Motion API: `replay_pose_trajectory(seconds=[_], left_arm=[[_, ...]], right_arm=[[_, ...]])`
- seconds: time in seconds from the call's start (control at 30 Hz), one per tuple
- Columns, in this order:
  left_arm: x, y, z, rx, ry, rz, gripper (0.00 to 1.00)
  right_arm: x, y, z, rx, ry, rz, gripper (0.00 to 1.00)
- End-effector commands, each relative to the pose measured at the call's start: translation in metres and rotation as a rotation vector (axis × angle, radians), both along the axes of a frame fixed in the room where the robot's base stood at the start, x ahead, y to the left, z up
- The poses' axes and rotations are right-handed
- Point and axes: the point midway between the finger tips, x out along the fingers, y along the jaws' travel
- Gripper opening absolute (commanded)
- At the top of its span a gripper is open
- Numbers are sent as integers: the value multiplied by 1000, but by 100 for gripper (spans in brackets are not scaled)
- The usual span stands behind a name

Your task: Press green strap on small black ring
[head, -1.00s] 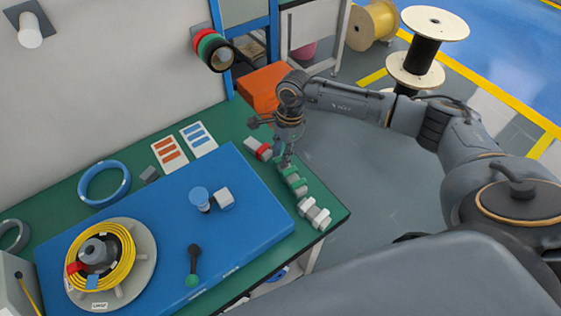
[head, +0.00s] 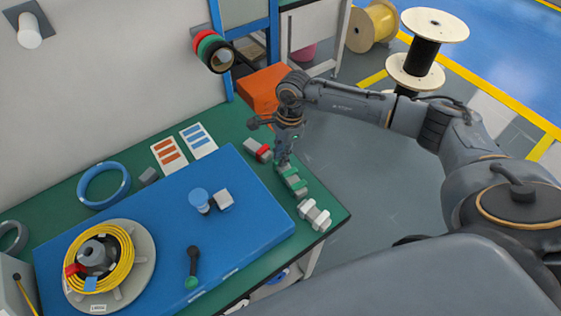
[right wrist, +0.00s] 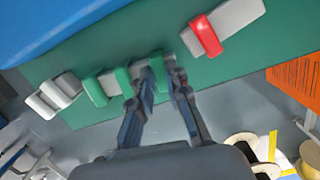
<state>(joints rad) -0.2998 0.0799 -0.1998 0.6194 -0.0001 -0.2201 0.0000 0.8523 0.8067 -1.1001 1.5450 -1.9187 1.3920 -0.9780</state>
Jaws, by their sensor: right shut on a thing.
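My right gripper (head: 283,160) is over the grey block with green straps (head: 294,182) on the table's right side. In the right wrist view its fingers (right wrist: 162,80) are shut on a green strap (right wrist: 158,70) at one end of that block. The fingers partly hide the strap, and I cannot tell whether it is clear of the block. Other green straps (right wrist: 95,92) stay around the block. A dark grey ring (head: 14,237), probably the small black ring, lies at the table's far left, cut by the picture edge. My left gripper is not in view.
A grey block with a red strap (head: 258,150) and one with white straps (head: 314,214) flank the green one. The blue mat (head: 150,225) holds a yellow cable spool (head: 98,262), a blue-topped post (head: 199,198) and a green-ended lever (head: 193,268). A blue ring (head: 104,185) lies behind.

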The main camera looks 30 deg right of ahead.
Motion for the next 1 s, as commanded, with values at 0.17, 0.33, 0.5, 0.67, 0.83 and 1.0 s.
replay_pose_trajectory(seconds=[0.17,0.33,0.5,0.67,0.83,1.0], left_arm=[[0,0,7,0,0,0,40],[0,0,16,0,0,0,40],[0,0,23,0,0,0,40],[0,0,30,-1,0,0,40],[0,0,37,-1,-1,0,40],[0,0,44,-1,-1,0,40]], right_arm=[[0,0,12,0,-1,0,0],[0,0,26,1,-1,0,0],[0,0,39,0,0,0,0],[0,0,52,0,-1,1,0],[0,0,66,0,-2,1,0],[0,0,78,0,0,0,0]])
